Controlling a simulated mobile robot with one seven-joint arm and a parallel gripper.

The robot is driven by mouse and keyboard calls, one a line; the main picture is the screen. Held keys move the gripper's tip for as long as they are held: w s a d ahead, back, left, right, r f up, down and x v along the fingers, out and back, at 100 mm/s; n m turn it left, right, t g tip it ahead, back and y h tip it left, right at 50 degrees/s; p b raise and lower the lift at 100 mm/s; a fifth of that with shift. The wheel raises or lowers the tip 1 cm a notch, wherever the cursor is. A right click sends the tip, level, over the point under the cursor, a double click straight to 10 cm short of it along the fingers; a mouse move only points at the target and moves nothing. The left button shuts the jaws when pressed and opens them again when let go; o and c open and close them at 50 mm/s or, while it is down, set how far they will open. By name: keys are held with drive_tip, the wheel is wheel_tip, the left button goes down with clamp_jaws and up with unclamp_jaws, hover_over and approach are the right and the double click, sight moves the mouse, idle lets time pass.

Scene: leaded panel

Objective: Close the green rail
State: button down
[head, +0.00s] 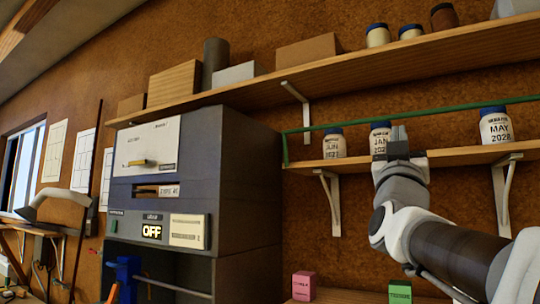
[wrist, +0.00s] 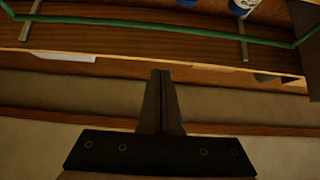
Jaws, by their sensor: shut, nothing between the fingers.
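The green rail (head: 450,108) is a thin bar running along the right-hand lower shelf (head: 455,156), at about the height of the jar lids. Its left end bends down toward the shelf. In the wrist view the rail (wrist: 130,22) crosses the top of the picture and bends up at the right end. My gripper (head: 397,130) is shut and empty, in front of the shelf beside the middle jar. In the wrist view my shut fingertips (wrist: 160,72) point toward the rail, with a gap in the picture between them. I cannot tell the true distance.
Jars marked JUN (head: 334,143), JAN (head: 380,135) and MAY (head: 495,127) stand on the shelf. An upper shelf (head: 400,52) with boxes and jars hangs above. A grey machine (head: 245,160) reading OFF stands left. Pink (head: 303,286) and green (head: 400,291) boxes sit below.

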sight(399, 118)
drive_tip(key=p+x, duration=0.1)
drive_tip(key=x, duration=0.3)
drive_tip(key=w+f+p+x, duration=0.1)
drive_tip(key=p+x, duration=0.1)
drive_tip(key=x, duration=0.2)
drive_tip(key=p+x, duration=0.1)
drive_tip(key=x, duration=0.3)
drive_tip(key=shift+w+d+f+p, duration=0.25)
drive_tip(key=shift+d+p, duration=0.15)
drive_tip(key=shift+d, duration=0.1)
drive_tip(key=shift+w+d, duration=0.2)
drive_tip(key=shift+w, duration=0.15)
